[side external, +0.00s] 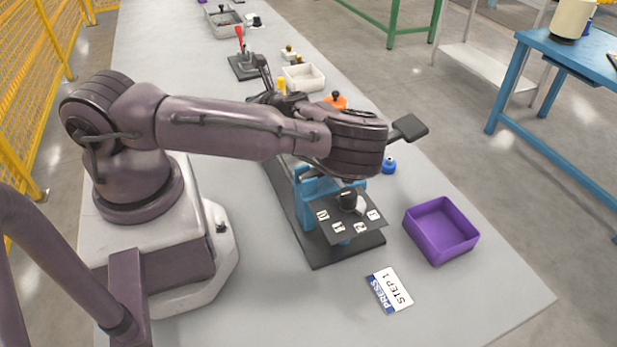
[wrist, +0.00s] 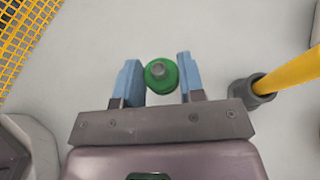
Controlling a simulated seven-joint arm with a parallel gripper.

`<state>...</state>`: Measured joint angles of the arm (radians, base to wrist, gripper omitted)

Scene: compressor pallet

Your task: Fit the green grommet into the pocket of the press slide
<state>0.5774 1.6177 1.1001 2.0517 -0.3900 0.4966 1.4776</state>
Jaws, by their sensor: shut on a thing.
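The green grommet (wrist: 154,84) is a round green ring with a grey centre. In the wrist view it sits between the two blue fingers of my gripper (wrist: 161,74), which is shut on it. Plain grey surface lies beyond it. In the side external view my arm hides the gripper and the grommet. A blue press (side external: 305,185) stands on a dark base (side external: 318,252) in front of my arm, beside a dark plate with numbered white labels (side external: 337,228). My arm covers part of it. I cannot make out the slide's pocket.
A yellow post with a dark collar (wrist: 262,88) stands right of my gripper in the wrist view. A purple bin (side external: 440,230), a blue-topped knob (side external: 389,166) and a "PRESS STEP 1" card (side external: 389,290) lie near the press. A white tray (side external: 304,78) and a red-handled lever (side external: 240,40) are farther back.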

